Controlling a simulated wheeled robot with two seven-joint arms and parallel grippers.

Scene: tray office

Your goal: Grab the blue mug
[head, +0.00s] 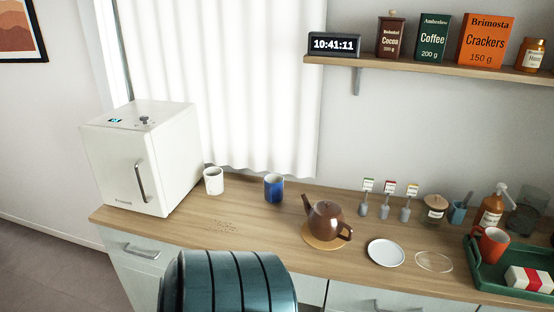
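The blue mug (274,188) stands upright on the wooden counter (262,219), near its back edge below the white curtain. A white mug (213,181) stands to its left, apart from it. A brown teapot (326,219) sits on a round tan mat to its right and nearer the front. Neither of my grippers shows in the head view.
A white appliance (143,157) with a door handle stands at the counter's left end. A white plate (386,253), a glass coaster (434,261) and a green tray (481,277) with a red mug (492,243) are to the right. A wall shelf (420,68) holds boxes. The counter before the blue mug is mostly clear.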

